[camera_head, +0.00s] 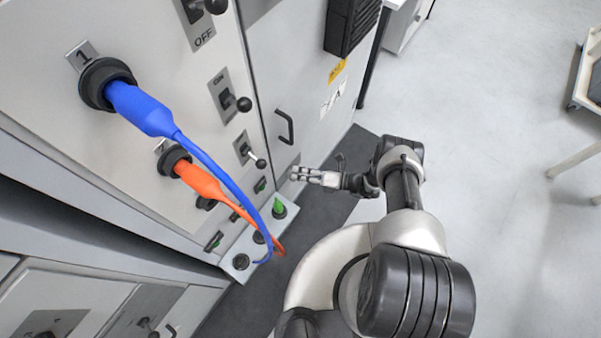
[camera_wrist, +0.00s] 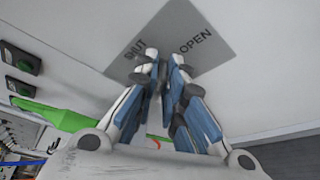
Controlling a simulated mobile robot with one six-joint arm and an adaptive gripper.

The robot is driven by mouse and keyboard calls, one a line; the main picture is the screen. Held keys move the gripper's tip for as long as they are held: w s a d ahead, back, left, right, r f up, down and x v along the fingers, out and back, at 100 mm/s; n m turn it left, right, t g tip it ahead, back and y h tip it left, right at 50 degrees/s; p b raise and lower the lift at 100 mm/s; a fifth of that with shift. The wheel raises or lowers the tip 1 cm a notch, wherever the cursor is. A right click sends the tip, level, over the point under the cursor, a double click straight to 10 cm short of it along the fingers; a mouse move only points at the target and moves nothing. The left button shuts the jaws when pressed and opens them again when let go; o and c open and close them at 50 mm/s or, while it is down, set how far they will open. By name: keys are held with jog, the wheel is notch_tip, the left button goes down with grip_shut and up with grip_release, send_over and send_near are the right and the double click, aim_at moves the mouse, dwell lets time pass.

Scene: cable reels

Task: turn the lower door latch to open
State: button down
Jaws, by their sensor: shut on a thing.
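The lower door latch (camera_wrist: 164,76) shows in the wrist view as a small dark piece between my fingertips. It sits at a grey plate (camera_wrist: 205,20) marked SHUT on the left and OPEN on the right. My gripper (camera_wrist: 163,65) is shut on the latch, its fingers covering most of it, so I cannot tell which mark it points to. In the head view my gripper (camera_head: 297,174) reaches left to the low part of the grey cabinet door (camera_head: 310,65), where the latch is hidden. The door looks closed.
Left of the door, a blue plug (camera_head: 142,109) and an orange plug (camera_head: 199,180) trail cables down to a low socket strip (camera_head: 237,262). A green plug (camera_head: 279,208) stands there, close to my gripper. A black door handle (camera_head: 285,127) is above. Open floor (camera_head: 480,130) lies right.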

jog(key=c, duration=1.7)
grip_release()
jog(key=shift+d, duration=0.1)
jog(key=v, duration=1.2)
jog(key=shift+r, duration=0.1)
